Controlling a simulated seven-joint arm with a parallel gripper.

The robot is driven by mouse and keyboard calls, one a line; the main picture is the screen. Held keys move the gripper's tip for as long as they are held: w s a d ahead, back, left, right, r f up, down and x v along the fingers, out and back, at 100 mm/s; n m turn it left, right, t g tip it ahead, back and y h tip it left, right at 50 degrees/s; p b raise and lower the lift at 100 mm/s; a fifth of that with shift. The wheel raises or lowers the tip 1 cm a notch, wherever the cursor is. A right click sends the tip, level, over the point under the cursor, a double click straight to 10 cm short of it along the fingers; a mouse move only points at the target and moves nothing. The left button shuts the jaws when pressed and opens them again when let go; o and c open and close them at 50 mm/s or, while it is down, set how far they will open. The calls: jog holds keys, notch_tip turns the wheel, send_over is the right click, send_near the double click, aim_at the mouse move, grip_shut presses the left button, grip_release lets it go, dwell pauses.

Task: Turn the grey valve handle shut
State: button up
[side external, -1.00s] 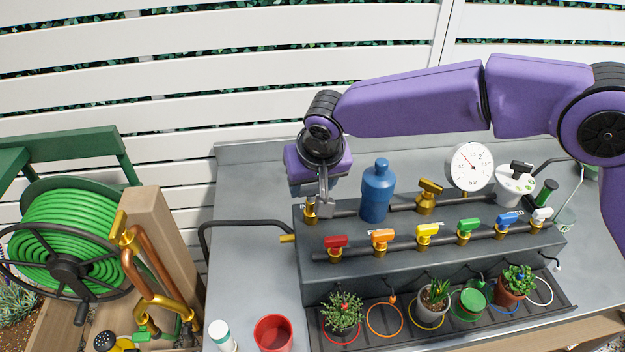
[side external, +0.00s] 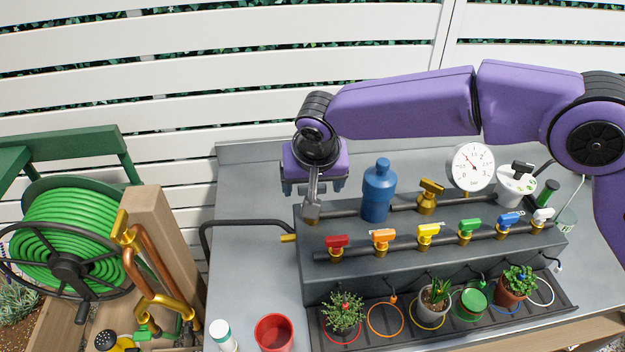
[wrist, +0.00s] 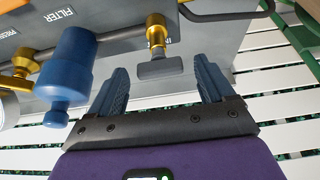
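The grey valve handle (wrist: 160,69) is a flat bar on a brass valve (wrist: 156,34) at the inlet end of the pipe. In the wrist view it lies between the two dark blue-grey fingers of my gripper (wrist: 161,75), with a visible gap on each side. The bar runs roughly along the pipe in that view. In the side view my gripper (side external: 311,212) points down at the left end of the back pipe.
A blue filter bottle (side external: 378,190) stands on the pipe just right of my gripper. A brass valve (side external: 429,196) and a gauge (side external: 472,168) stand farther right. Several coloured valves, including a red one (side external: 337,243), line the front pipe. A black bent pipe (side external: 245,224) is at left.

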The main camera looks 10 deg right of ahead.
jog(key=v, duration=1.7)
jog(key=shift+r, duration=0.15)
jog(key=shift+s, duration=0.1)
jog(key=s+d+f+n+g, duration=0.1)
jog(key=s+d+f+n, duration=0.3)
jog(key=s+d, duration=0.4)
jog(key=s+d+f+n+g, duration=0.1)
jog(key=s+d+f+n, duration=0.2)
jog(key=s+d, duration=0.5)
jog(key=s+d+f+n+g, duration=0.2)
jog(key=s+d, duration=0.6)
jog(key=d, duration=1.8)
notch_tip(320, 180, down, 3)
jog(key=n, duration=0.3)
jog(key=shift+s+n, duration=0.15)
jog(key=shift+n, duration=0.25)
jog(key=shift+d+r, duration=0.1)
